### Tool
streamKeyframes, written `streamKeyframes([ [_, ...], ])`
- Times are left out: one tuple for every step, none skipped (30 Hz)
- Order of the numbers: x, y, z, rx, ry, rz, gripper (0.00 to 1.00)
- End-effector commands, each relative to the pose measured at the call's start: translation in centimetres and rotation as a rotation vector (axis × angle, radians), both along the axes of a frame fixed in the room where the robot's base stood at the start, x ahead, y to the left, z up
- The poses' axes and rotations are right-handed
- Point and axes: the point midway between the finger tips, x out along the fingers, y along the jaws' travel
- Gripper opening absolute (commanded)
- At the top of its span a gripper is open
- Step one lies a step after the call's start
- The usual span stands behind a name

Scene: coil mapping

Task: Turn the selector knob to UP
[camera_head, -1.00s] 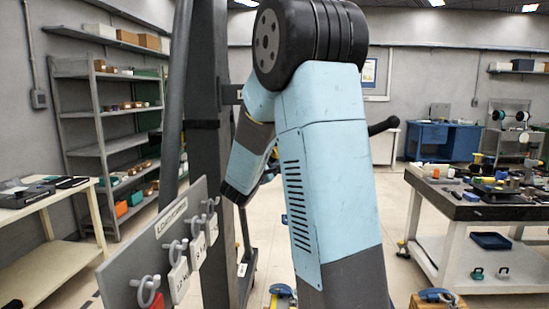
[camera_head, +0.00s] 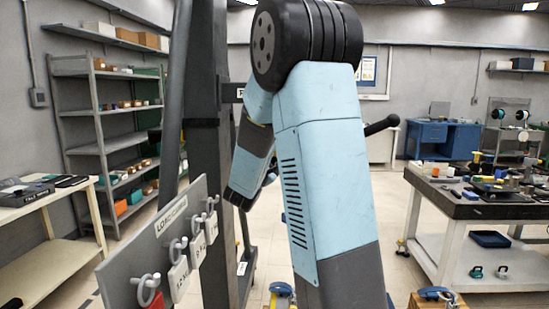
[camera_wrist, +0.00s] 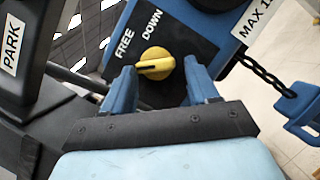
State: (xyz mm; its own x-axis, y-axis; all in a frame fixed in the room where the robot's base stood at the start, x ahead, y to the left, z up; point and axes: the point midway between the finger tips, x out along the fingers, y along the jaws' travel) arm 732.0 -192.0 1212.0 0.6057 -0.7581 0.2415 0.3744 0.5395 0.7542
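The yellow selector knob (camera_wrist: 155,64) sits on a black plate (camera_wrist: 183,50) in the wrist view. The white words FREE and DOWN are on the plate above it; no UP label shows. A dark line across the knob lies nearly level in the picture. My gripper (camera_wrist: 160,77) is open, with one blue finger on each side of the knob. The fingers look apart from the knob, though the left tip is very near its edge. In the head view my arm hides the knob and my gripper.
A PARK label (camera_wrist: 12,45) is on a dark post at the left of the wrist view. In the head view, a grey board (camera_head: 150,250) with hooks and tags stands left of my arm.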

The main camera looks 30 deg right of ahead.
Motion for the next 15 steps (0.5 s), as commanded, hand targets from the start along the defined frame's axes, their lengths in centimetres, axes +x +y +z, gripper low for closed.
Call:
streamKeyframes([
  [0.01,-0.02,0.06,0.0,-0.002,0.0,0.63],
  [0.01,-0.01,0.1,-0.001,-0.002,-0.001,0.66],
  [0.01,-0.02,0.15,-0.001,-0.003,0.0,0.7],
  [0.02,-0.01,0.18,-0.001,-0.004,-0.001,0.73],
  [0.02,-0.01,0.21,-0.001,-0.005,0.0,0.74],
  [0.03,-0.01,0.24,-0.002,-0.006,0.0,0.74],
  [0.03,-0.01,0.27,-0.002,-0.006,0.0,0.74],
  [0.03,0.0,0.28,-0.002,-0.006,0.0,0.74],
  [0.04,0.0,0.3,-0.002,-0.007,0.0,0.74],
  [0.04,0.0,0.32,-0.002,-0.007,0.0,0.74],
  [0.03,0.01,0.34,-0.003,-0.008,0.0,0.74],
  [0.0,0.07,0.34,-0.003,-0.008,0.0,0.74],
  [-0.04,0.15,0.32,-0.002,-0.008,0.0,0.74],
  [-0.12,0.26,0.29,-0.002,-0.008,0.0,0.74],
  [-0.28,0.48,0.21,-0.002,-0.008,0.001,0.74],
])
